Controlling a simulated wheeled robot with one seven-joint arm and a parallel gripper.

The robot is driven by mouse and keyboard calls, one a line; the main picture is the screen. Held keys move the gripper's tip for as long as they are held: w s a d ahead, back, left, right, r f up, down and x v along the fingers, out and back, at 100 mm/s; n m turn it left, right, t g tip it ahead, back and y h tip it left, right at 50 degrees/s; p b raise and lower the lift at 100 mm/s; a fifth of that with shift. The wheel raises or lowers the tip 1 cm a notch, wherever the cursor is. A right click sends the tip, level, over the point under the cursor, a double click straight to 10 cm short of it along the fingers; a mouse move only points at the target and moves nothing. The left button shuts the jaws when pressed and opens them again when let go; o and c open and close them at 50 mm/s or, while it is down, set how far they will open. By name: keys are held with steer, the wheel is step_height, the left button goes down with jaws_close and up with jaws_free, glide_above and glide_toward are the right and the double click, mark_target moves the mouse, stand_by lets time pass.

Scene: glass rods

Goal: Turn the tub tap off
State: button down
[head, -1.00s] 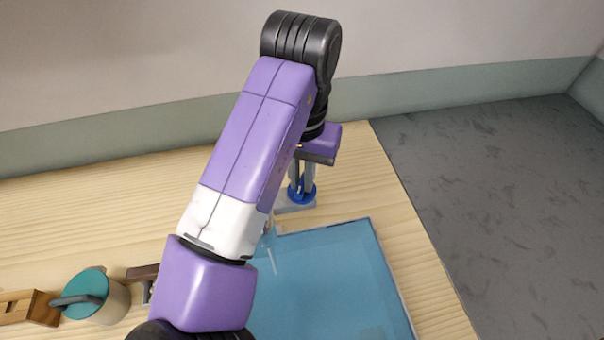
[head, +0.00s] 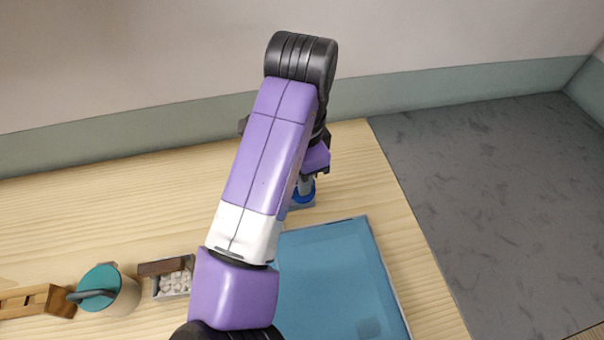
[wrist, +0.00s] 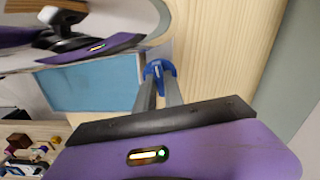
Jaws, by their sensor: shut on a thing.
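The tub (head: 330,265) is a wide blue basin in the bench, right of my arm. It also shows in the wrist view (wrist: 95,85). The tap's blue handle (head: 305,194) stands at the tub's back edge, partly hidden by my arm. In the wrist view the blue handle (wrist: 157,68) sits at the tips of my two grey fingers. My gripper (wrist: 160,76) is shut on this handle. The spout and any water stream are hidden behind my arm in the head view.
A cream pot with a teal lid (head: 115,296), a small box of white pebbles (head: 174,283) and a wooden block (head: 38,301) stand at the lower left of the bench. Bare wood (head: 90,220) lies left of my arm. A wall (head: 150,60) rises behind.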

steer(key=shift+m, duration=1.1)
steer(key=c, duration=1.4)
jaws_free()
steer(key=shift+c, duration=0.2)
steer(key=shift+r, duration=3.95)
